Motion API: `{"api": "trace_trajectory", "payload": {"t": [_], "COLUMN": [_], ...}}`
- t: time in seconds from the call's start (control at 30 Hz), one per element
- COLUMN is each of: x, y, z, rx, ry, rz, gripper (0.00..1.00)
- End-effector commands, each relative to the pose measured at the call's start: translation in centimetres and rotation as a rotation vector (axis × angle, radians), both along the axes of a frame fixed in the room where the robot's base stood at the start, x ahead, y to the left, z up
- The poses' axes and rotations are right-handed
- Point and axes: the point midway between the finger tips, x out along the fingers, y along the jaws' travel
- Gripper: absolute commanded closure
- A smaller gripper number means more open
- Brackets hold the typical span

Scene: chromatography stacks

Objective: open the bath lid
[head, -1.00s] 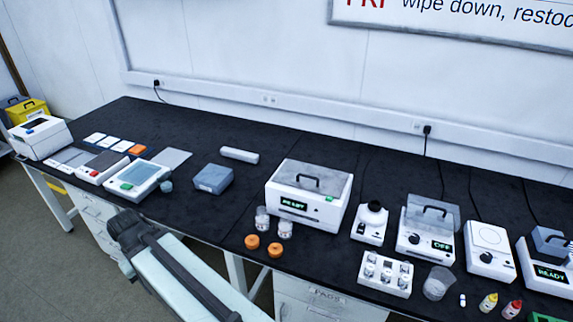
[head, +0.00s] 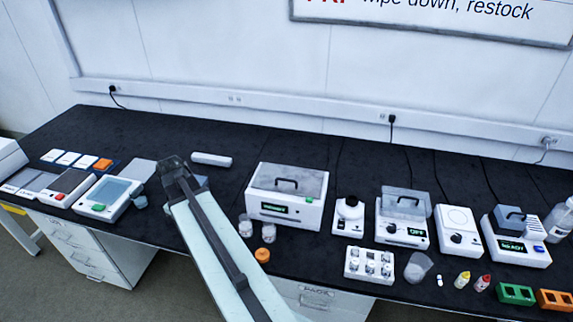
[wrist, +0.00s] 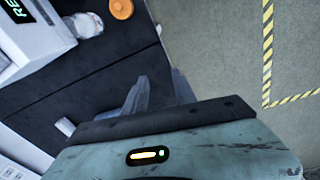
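Two white units have a clear lid with a dark handle, and I cannot tell by label which is the bath. The larger unit (head: 284,213) has a green-lit display and its lid (head: 287,184) lies shut. My gripper (head: 172,163) is left of the larger unit, above the bench and apart from both lids. In the wrist view its fingers (wrist: 160,92) stand apart with nothing between them. The larger unit's corner (wrist: 38,35) shows there.
Two jars (head: 245,227) and an orange cap (head: 262,255) stand before the larger unit. A vial rack (head: 369,265) and a clear beaker (head: 418,267) stand farther right.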

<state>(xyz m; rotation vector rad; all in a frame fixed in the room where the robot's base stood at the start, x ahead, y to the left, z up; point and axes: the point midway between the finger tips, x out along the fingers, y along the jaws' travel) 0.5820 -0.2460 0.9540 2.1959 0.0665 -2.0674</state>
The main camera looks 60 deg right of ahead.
Motion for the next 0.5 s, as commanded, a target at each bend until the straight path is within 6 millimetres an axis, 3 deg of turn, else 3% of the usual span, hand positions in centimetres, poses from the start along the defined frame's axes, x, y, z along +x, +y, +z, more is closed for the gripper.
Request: {"api": "trace_trajectory", "payload": {"t": [0.03,0.1,0.2,0.33,0.4,0.5], "x": [-1.3,-3.9,-8.6,-14.2,-16.3,-17.8], "y": [-5.9,-12.9,-21.4,-28.6,-30.7,-32.1], "z": [3.4,5.4,7.8,9.8,10.3,10.5], "rx": [-0.018,-0.047,-0.086,-0.123,-0.135,-0.143], "ry": [-0.004,-0.007,-0.003,0.013,0.021,0.027], "rz": [0.006,0.044,0.091,0.141,0.16,0.175], "gripper": [0.67,0.67,0.67,0.67,0.67,0.67]}}
